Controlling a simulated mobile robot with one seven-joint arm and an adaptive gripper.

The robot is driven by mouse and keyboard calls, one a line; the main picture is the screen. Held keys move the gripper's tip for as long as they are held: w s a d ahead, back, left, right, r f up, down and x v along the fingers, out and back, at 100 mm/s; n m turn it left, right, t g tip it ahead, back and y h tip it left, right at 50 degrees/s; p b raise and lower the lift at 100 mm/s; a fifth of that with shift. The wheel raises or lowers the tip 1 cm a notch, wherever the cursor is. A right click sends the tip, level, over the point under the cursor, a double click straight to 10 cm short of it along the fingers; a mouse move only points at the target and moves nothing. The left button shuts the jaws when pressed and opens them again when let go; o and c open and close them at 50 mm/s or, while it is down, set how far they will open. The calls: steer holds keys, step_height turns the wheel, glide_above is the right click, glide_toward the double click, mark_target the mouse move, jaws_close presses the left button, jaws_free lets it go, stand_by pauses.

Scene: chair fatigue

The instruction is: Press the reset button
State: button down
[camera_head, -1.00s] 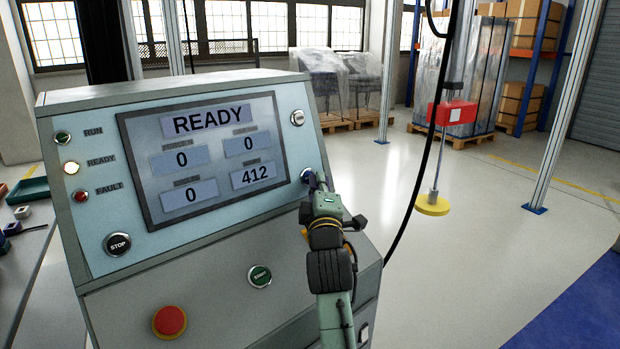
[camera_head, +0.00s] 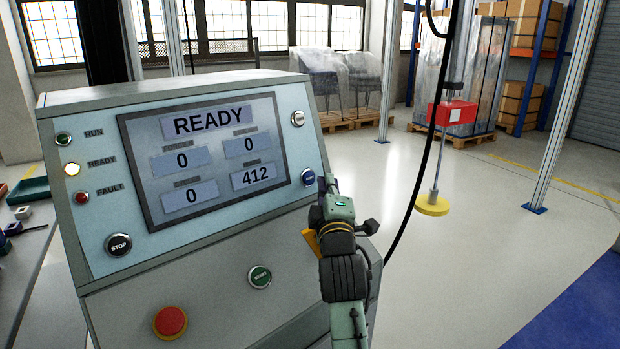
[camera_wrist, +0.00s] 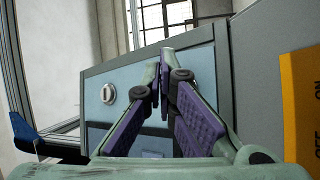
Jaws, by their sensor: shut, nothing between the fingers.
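The reset button is the small blue round button (camera_head: 308,177) at the right edge of the console's sloped panel, right of the screen. Its lettering is too small to read. My gripper (camera_head: 327,182) is just right of it in the head view, apart from it in the picture; the button's face is uncovered. In the wrist view my gripper (camera_wrist: 163,72) has its purple-padded fingers closed together at the tips, with nothing between them. I cannot make out the blue button there; the fingers cover part of the panel.
The console screen (camera_head: 205,155) reads READY, with zeros and 412. The ready lamp (camera_head: 72,169) is lit. A black cable (camera_head: 427,150) hangs at right.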

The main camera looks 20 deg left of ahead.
steer(key=d, duration=0.1)
steer(key=s+d, duration=0.1)
steer(key=d, duration=0.1)
steer(key=shift+s+r, duration=0.3)
steer(key=shift+r, duration=0.1)
stand_by(0.5)
